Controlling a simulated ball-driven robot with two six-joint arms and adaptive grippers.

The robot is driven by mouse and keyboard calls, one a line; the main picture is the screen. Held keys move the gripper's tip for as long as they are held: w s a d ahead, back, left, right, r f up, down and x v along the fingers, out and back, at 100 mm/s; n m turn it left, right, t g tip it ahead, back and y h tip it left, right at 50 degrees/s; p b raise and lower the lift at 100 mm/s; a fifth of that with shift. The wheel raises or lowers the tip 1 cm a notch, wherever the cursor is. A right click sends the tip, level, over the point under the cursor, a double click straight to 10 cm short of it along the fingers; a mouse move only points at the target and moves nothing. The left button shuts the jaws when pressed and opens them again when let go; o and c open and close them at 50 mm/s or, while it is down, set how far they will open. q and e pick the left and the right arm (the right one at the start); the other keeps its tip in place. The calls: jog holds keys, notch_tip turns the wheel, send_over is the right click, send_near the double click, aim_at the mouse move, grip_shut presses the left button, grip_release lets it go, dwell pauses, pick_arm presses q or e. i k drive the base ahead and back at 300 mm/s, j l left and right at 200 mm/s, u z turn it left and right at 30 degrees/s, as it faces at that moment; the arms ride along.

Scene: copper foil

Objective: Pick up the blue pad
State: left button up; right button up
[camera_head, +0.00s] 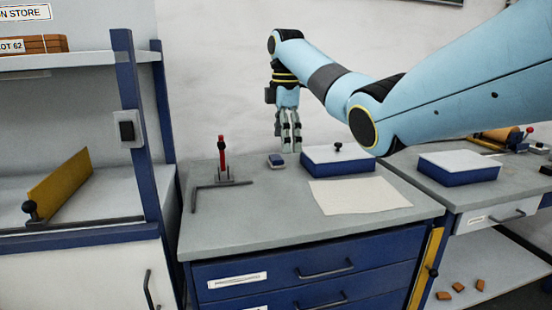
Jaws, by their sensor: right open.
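The blue pad (276,160) is a small blue block with a paler top, lying on the grey worktop (235,235) towards its back. My right gripper (289,146) points down with its fingers apart and empty. In the picture its fingertips are just above and to the right of the pad; I cannot tell the exact height or depth gap. My left gripper is not in view.
A blue box with a white lid and black knob (338,161) stands right of the pad. A red-handled clamp (222,160) and a dark angle bar (193,198) are to the left. A cream sheet (358,195) lies in front. The front left worktop is clear.

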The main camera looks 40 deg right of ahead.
aim_at(275, 161)
jog(key=i+l, duration=0.5)
jog(key=l, duration=0.15)
jog(key=i+l, duration=0.55)
jog(key=l, duration=0.15)
